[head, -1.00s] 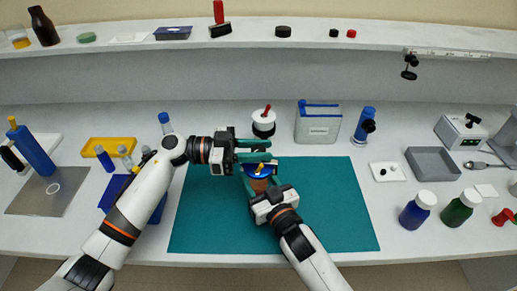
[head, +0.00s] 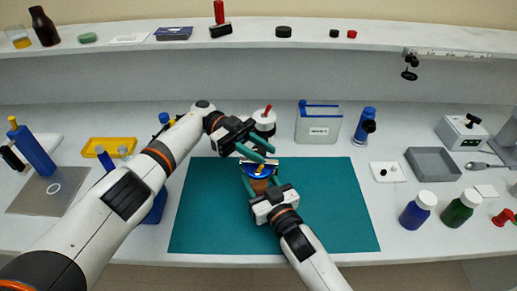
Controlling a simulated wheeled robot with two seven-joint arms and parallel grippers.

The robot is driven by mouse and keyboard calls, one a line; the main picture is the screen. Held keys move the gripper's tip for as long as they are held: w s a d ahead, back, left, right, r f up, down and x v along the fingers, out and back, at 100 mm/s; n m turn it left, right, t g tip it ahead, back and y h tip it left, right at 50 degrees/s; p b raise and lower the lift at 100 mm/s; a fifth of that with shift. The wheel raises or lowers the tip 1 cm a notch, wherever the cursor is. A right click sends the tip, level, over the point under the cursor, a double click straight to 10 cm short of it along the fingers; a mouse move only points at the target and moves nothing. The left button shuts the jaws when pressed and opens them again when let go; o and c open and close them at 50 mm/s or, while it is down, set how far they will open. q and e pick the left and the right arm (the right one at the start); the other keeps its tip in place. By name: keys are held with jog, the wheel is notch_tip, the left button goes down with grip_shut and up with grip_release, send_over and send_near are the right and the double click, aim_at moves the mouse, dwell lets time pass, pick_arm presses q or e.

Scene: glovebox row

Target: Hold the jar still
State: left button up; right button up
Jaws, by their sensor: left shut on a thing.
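The jar (head: 260,185) is on the teal mat (head: 325,210), brown below with a blue round top (head: 257,173). A small yellow and dark detail shows on that top. My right gripper (head: 262,182) comes from the front, with one finger on each side of the jar, and appears shut on it. My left gripper (head: 264,155) is just above and behind the jar's top, tilted down to the right. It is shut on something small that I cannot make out. The fingers partly hide the back of the jar's top.
Behind my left gripper stands a white and black pot with a red handle (head: 267,109). A grey box with a blue edge (head: 318,124) is to its right. Blue (head: 413,213) and green (head: 456,213) bottles stand at the right. The mat's right half is clear.

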aim_at(259, 149)
pick_arm(q)
jog(key=shift+f, duration=0.2)
dwell(0.4)
jog(key=o, duration=1)
jog(key=shift+r, duration=0.1)
notch_tip(259, 149, up, 10)
